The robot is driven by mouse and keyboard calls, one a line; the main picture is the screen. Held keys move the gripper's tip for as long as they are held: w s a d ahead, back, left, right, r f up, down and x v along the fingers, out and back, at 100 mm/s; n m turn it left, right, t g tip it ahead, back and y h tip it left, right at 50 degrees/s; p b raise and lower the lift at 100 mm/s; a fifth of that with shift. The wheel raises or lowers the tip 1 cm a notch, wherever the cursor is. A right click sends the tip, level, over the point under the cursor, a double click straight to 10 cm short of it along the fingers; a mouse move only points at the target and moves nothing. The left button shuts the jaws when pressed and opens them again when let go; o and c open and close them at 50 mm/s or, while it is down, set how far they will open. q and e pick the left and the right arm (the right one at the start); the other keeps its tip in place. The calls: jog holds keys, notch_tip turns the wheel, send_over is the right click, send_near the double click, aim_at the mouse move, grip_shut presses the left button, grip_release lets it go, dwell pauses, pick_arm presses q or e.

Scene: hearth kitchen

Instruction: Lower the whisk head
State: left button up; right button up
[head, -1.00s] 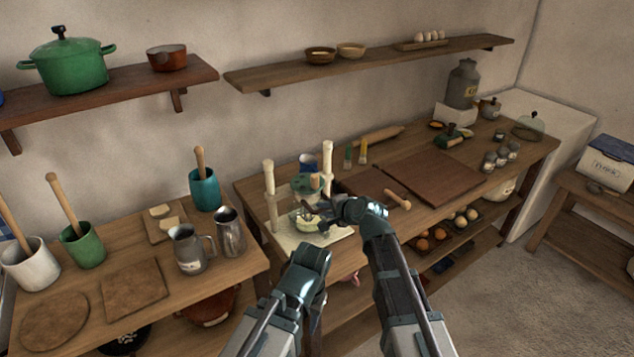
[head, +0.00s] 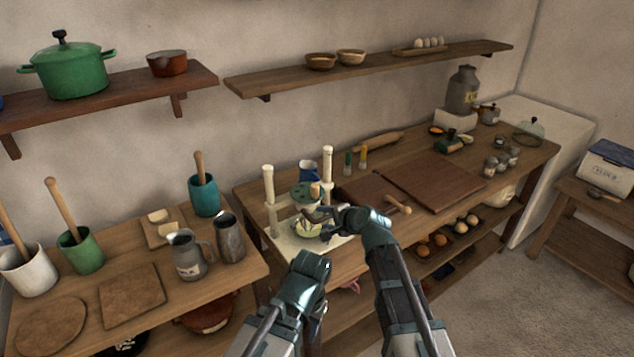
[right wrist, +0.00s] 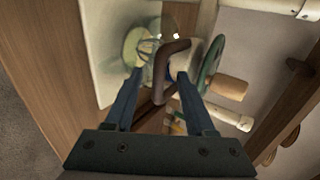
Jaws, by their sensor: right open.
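The whisk stand has two cream posts and a pale base (head: 287,243). Its whisk head, with a green disc (head: 303,190) and wooden knob, sits between the posts, above a yellowish bowl (head: 306,229). In the right wrist view, the wire whisk (right wrist: 147,46) is at the bowl (right wrist: 132,42). A dark brown bent handle (right wrist: 177,60) lies between the fingertips of my right gripper (right wrist: 160,78). That gripper (head: 322,222) is open at the front of the stand. My left arm's end (head: 304,275) is lower, in front of the table; its fingers are not clear.
A wooden rolling tool (head: 398,204) and a dark board (head: 433,181) lie right of the stand. A blue mug (head: 308,170) stands behind it. Metal jugs (head: 230,236) stand on the left table, across a gap. Eggs and fruit sit on a lower shelf.

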jog(key=p+v, duration=0.3)
jog(key=v, duration=0.3)
dwell(0.3)
jog(key=s+d+f+n+g+h, duration=0.1)
jog(key=s+f+n+g+h, duration=0.1)
jog(key=s+n, duration=0.3)
jog(key=s+d+f+n+g+h, duration=0.2)
jog(key=s+f+n+g+h, duration=0.1)
jog(key=s, duration=0.9)
jog(key=s+d+f+n+g+h, duration=0.1)
jog(key=s+f+n+g+h, duration=0.2)
jog(key=s+n, duration=0.3)
jog(key=shift+s+d+f+n+g, duration=0.35)
jog(key=shift+s+f+g, duration=0.35)
jog(key=shift+s, duration=0.45)
